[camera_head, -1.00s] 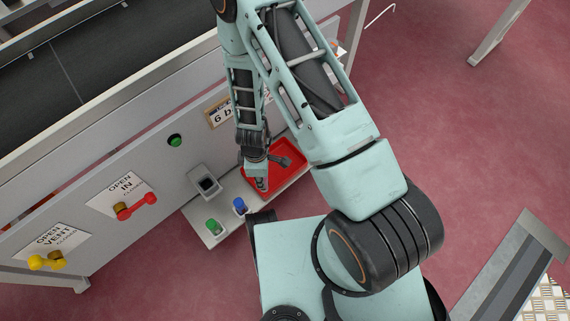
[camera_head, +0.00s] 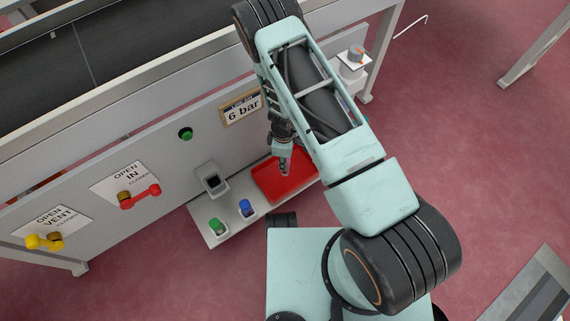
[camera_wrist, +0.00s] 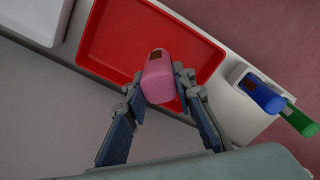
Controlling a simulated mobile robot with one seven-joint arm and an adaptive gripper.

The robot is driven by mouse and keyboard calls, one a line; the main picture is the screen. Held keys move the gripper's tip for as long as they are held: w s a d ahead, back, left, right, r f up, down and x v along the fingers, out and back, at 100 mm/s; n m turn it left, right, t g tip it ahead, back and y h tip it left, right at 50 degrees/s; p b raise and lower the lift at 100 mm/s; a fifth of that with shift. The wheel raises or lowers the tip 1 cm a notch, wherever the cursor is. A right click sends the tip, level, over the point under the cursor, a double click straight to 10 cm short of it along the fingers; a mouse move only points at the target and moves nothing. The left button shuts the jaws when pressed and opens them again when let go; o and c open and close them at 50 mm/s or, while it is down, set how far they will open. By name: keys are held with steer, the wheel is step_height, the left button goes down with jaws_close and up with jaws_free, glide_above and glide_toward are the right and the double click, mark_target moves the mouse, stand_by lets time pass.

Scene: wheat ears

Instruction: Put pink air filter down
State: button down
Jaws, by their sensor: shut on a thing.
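The pink air filter (camera_wrist: 158,79) is between the fingertips of my gripper (camera_wrist: 160,85) in the wrist view, and the gripper is shut on it. Behind it in that view lies the red tray (camera_wrist: 115,45), with its floor bare where it shows. In the head view my gripper (camera_head: 284,166) is over the red tray (camera_head: 286,187), and my arm covers part of the scene. I cannot tell whether the filter touches the tray floor. The filter is hard to make out in the head view.
On the same shelf, left of the tray, stand a blue filter (camera_head: 246,207) and a green filter (camera_head: 216,226). A grey square holder (camera_head: 212,178) is on the panel. Red (camera_head: 141,197) and yellow (camera_head: 44,241) valve handles are further left.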

steer(key=shift+w+d+f+b, duration=0.1)
steer(key=shift+w+f+b, duration=0.2)
steer(key=shift+f, duration=0.55)
steer(key=shift+w+f+b, duration=0.15)
steer(key=shift+w+f, duration=0.2)
steer(key=shift+f, duration=0.55)
steer(key=shift+w+d+f+b, duration=0.1)
steer(key=shift+w+f+b, duration=0.2)
steer(key=shift+f, duration=0.55)
steer(key=shift+f, duration=0.1)
steer(key=shift+f, duration=0.15)
steer(key=c, duration=1.6)
jaws_free()
steer(key=shift+r, duration=0.2)
step_height(320, 180, up, 12)
steer(key=p, duration=0.3)
steer(key=shift+p, duration=0.35)
